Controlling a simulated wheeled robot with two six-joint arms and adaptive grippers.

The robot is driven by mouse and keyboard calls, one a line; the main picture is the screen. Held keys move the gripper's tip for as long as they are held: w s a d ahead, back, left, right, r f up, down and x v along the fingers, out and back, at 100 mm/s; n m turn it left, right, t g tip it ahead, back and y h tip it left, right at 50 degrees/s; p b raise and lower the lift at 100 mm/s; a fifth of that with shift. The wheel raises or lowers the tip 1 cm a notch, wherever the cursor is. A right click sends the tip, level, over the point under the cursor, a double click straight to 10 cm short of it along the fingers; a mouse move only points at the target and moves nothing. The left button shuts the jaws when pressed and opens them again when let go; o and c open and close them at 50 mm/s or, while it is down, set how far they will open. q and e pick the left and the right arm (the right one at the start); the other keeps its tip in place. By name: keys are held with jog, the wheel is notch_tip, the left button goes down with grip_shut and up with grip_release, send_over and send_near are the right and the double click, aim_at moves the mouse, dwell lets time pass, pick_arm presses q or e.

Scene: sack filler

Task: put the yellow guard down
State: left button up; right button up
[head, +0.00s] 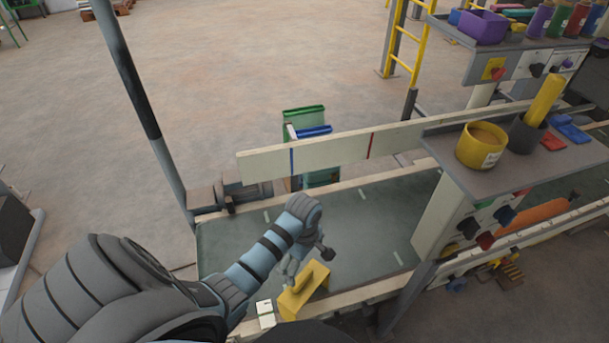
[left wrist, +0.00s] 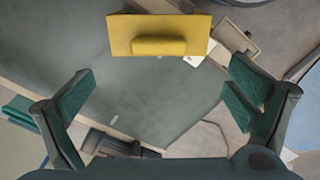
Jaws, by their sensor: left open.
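The yellow guard (head: 304,289) sits at the near edge of the dark green conveyor belt (head: 350,228), low in the middle of the head view. In the left wrist view the guard (left wrist: 160,35) is a flat yellow plate with a raised bar, near the top of the picture. My left gripper (head: 306,262) is just above and beside the guard in the head view. In the left wrist view its two green-padded fingers (left wrist: 160,95) are wide apart with nothing between them, and the guard lies beyond them. My right gripper is not in view.
A pale rail (head: 335,151) with blue and red marks runs along the far side of the belt. A grey shelf (head: 487,184) with a yellow tub (head: 482,145) stands at the right. A grey post (head: 135,95) rises at the left. The belt's middle is clear.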

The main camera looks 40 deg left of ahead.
pick_arm(q)
jog(key=b, duration=0.1)
send_over(304, 279)
jog(key=f, duration=0.4)
jog(key=shift+w+d+f, duration=0.1)
jog(key=shift+w, duration=0.1)
jog(key=f+b, duration=0.1)
jog(key=f, duration=0.1)
jog(key=f+b, duration=0.1)
jog(key=f, duration=0.1)
jog(key=f+b, duration=0.1)
jog(key=f, duration=0.2)
jog(key=shift+s+f, duration=0.1)
jog(key=shift+s, duration=0.15)
jog(key=shift+w+f+b, duration=0.1)
jog(key=shift+f+b, duration=0.2)
jog(key=shift+f, duration=0.25)
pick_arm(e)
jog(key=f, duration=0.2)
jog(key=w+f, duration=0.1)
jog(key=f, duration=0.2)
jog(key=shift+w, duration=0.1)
pick_arm(q)
jog(key=shift+r, duration=0.1)
